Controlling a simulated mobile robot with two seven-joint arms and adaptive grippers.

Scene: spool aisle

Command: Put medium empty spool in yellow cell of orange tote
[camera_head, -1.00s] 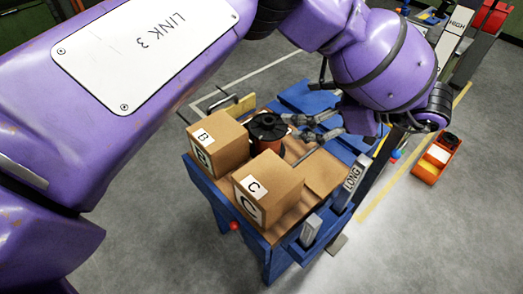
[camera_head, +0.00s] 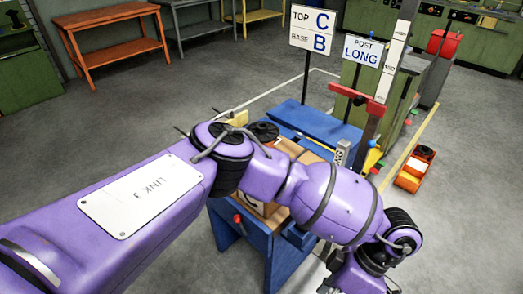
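A spool (camera_head: 265,131) with a black upper flange stands at the back of the blue workbench; my arm hides its lower part. I cannot tell its size class or whether it is empty. The orange tote (camera_head: 402,183) is on the floor at the right. A dark round item shows at its far end and a pale patch nearer; no yellow cell can be made out. My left arm crosses in front of the bench. My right gripper is not in view.
The blue workbench (camera_head: 225,222) carries cardboard boxes (camera_head: 318,148), mostly hidden by my arm. A sign reading TOP C, BASE B (camera_head: 313,29) and a POST LONG sign (camera_head: 361,54) rise behind it. An orange table (camera_head: 112,45) stands far left. Grey floor between is clear.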

